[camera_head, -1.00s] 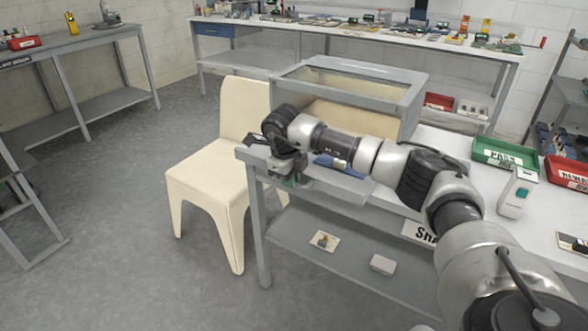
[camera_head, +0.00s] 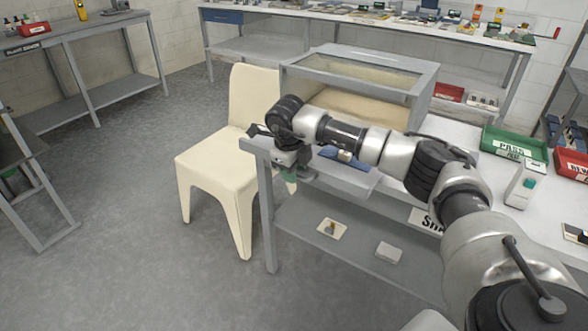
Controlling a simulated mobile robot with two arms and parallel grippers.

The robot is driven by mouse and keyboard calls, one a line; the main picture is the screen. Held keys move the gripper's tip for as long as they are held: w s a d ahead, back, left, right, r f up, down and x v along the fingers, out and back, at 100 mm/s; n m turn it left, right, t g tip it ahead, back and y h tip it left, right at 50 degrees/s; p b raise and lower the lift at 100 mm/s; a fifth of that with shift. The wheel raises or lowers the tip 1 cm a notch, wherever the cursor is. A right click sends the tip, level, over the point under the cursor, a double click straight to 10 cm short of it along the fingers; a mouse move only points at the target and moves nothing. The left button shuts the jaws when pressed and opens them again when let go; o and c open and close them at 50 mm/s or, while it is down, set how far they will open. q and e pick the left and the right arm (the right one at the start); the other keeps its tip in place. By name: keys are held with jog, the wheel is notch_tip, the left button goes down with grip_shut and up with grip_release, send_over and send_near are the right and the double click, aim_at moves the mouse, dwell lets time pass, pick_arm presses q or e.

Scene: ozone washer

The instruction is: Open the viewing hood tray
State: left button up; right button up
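The viewing hood (camera_head: 425,95) is a grey box with a glass top and a pale inside, standing on the bench. A grey tray (camera_head: 357,183) sticks out low at its front, with a blue item (camera_head: 338,154) and a small pale piece on it; my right arm hides part of the tray and the hood's front. My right gripper (camera_head: 291,178) points down at the tray's left end, by the bench's front edge. Its green-tipped fingers are small and partly hidden, so contact and opening cannot be told. My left gripper is not in view.
A cream chair (camera_head: 215,150) stands close to the bench's left end, beside my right gripper. A green PASS bin (camera_head: 515,145), a red bin (camera_head: 570,165) and a white device (camera_head: 521,186) are on the bench at right. Open floor lies at left.

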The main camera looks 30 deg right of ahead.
notch_tip(320, 180, up, 11)
jog(key=a, duration=0.1)
jog(key=shift+s+a+f, duration=0.2)
jog(key=shift+s+a, duration=0.2)
dwell(0.4)
